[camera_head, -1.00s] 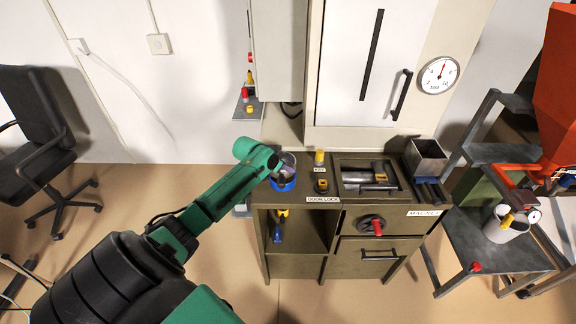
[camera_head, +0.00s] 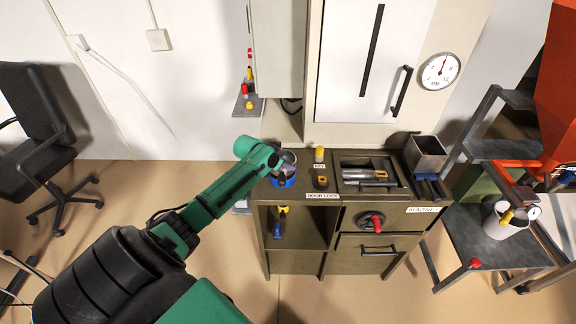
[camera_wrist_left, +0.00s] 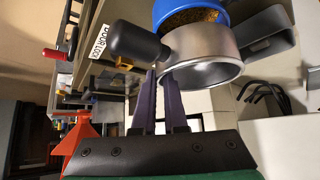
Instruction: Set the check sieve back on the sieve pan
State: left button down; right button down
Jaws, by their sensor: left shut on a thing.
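The check sieve (camera_wrist_left: 205,55) is a silver metal ring with a black handle (camera_wrist_left: 135,42). My left gripper (camera_wrist_left: 160,78) is shut on it near where the handle meets the ring. In the head view the sieve (camera_head: 289,157) shows just above the blue sieve pan (camera_head: 284,182), at the left end of the cabinet top, partly hidden by my left gripper (camera_head: 278,164). In the left wrist view the blue pan (camera_wrist_left: 160,14) holds brown grains and is partly covered by the sieve. I cannot tell whether sieve and pan touch. My right gripper is not in view.
A yellow-topped knob (camera_head: 319,154) and a recessed tray of metal parts (camera_head: 368,158) lie right of the pan. A square metal bin (camera_head: 425,155) stands at the cabinet's right end. An open shelf bay (camera_head: 300,228) is below.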

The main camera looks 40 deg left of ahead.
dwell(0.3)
pick_arm(q)
jog(key=shift+f, duration=0.15)
jog(key=shift+f, duration=0.3)
jog(key=shift+f+b, duration=0.6)
jog(key=shift+f, duration=0.05)
jog(key=shift+c, duration=1.6)
grip_release()
